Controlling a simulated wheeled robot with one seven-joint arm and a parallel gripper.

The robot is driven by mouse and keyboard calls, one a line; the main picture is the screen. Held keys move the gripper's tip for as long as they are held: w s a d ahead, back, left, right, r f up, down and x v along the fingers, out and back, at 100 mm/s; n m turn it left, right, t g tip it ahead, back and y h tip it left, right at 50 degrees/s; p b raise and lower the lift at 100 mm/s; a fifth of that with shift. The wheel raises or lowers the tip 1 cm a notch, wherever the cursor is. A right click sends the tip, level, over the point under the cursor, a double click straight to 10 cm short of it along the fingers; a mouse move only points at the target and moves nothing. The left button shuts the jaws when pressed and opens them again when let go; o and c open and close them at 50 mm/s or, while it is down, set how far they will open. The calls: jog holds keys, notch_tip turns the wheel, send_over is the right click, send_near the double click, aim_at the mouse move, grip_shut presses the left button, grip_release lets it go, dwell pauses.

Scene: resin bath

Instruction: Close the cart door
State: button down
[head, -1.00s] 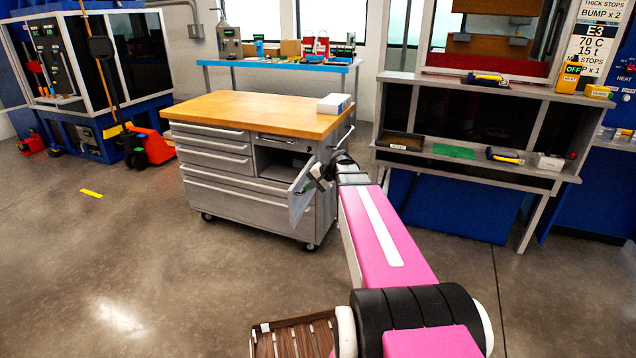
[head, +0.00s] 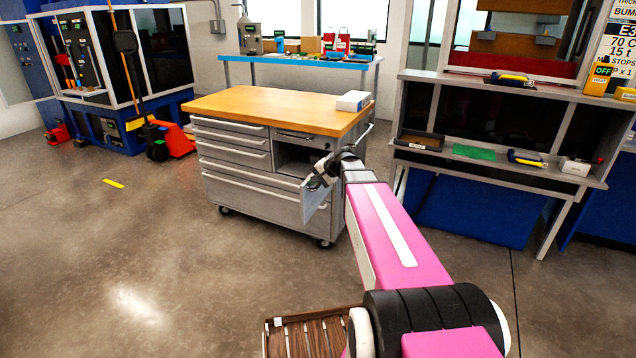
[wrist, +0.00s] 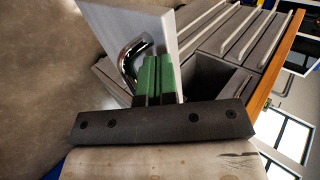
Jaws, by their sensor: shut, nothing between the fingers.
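The grey steel cart (head: 250,185) has a wooden top and stands in the middle of the head view. Its small door (head: 314,203) is open and sticks out from the front, below and beside the dark open compartment (head: 293,155). My gripper (head: 322,174) is at the upper edge of this door. In the wrist view the door (wrist: 120,22) is a pale panel with a curved metal handle (wrist: 130,62). My green fingers (wrist: 158,68) are shut and empty, close beside the handle and in front of the panel. I cannot tell whether they touch it.
A white box (head: 353,101) sits on the cart top. A grey workbench (head: 470,165) with trays stands right of the cart, and a blue-topped table (head: 300,58) behind. A slatted wooden item (head: 312,335) is near my base.

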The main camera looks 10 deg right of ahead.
jog(key=w+a+m+t+h, duration=0.25)
jog(key=w+a, duration=0.55)
jog(key=w, duration=0.4)
jog(key=w+a+m+t+h, duration=0.15)
jog(key=w+a+m, duration=0.25)
jog(key=w+a, duration=0.6)
jog(key=w+d+m+h, duration=0.2)
jog(key=w, duration=0.6)
jog(key=w+d+m+h, duration=0.1)
jog(key=w+d+m, duration=0.1)
jog(key=w, duration=0.5)
jog(key=shift+w+d+m+h, duration=0.35)
jog(key=shift+w+h, duration=0.05)
